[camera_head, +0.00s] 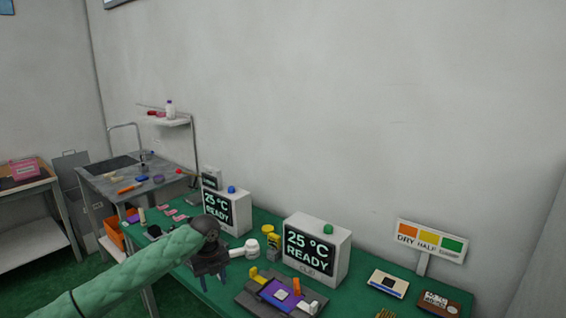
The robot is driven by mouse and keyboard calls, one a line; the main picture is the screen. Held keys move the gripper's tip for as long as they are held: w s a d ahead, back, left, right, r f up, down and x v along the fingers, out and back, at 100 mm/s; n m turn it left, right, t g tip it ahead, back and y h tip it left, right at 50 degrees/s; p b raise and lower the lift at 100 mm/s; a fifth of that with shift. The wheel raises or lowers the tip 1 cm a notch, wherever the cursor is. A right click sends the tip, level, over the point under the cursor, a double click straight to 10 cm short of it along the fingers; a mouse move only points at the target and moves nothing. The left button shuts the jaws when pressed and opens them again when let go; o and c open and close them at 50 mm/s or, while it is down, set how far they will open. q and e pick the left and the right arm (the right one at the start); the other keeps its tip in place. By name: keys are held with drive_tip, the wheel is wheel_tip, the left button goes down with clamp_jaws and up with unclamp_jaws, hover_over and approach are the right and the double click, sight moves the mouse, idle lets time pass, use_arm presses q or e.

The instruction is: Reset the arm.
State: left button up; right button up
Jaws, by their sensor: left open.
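My left arm, in a green sleeve, reaches in from the lower left over the green bench. My left gripper (212,276) is dark, points downward and is open, with nothing visible between its fingers. It is left of a dark fixture (258,297) that carries a purple plate and yellow, orange and white parts. A white rounded knob (250,245) shows just right of the gripper; whether they touch I cannot tell. My right gripper is not in view.
Two white display boxes, the left (228,209) and the right (316,249), read "25 °C READY". A sign (431,240) with coloured squares stands at right near a brown box (439,303). A grey table (150,180) with tools stands behind at left.

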use_arm(q)
drive_tip(key=s+d+f+n+t+h, duration=0.1)
drive_tip(key=s+d+f+n, duration=0.5)
drive_tip(key=s, duration=0.5)
drive_tip(key=s+d+f+n+t+h, duration=0.1)
drive_tip(key=s+d+f+n+h, duration=0.1)
drive_tip(key=s+d+f+n, duration=0.65)
drive_tip(key=s+a+n+t+y, duration=0.1)
drive_tip(key=s+a+n+y, duration=0.1)
drive_tip(key=s+a+n, duration=0.8)
drive_tip(key=s+a+n+t+y, duration=0.1)
drive_tip(key=s+a+n, duration=0.3)
drive_tip(key=s, duration=1.3)
drive_tip(key=s+d+f+g, duration=0.1)
drive_tip(key=s+f, duration=0.1)
drive_tip(key=f, duration=1.8)
drive_tip(key=s+d+f+g, duration=0.1)
drive_tip(key=s+f, duration=0.1)
drive_tip(key=f, duration=1.9)
drive_tip(key=shift+s+d+m+g, duration=0.3)
drive_tip(key=shift+s+d+m, duration=0.05)
drive_tip(key=shift+d+m, duration=0.1)
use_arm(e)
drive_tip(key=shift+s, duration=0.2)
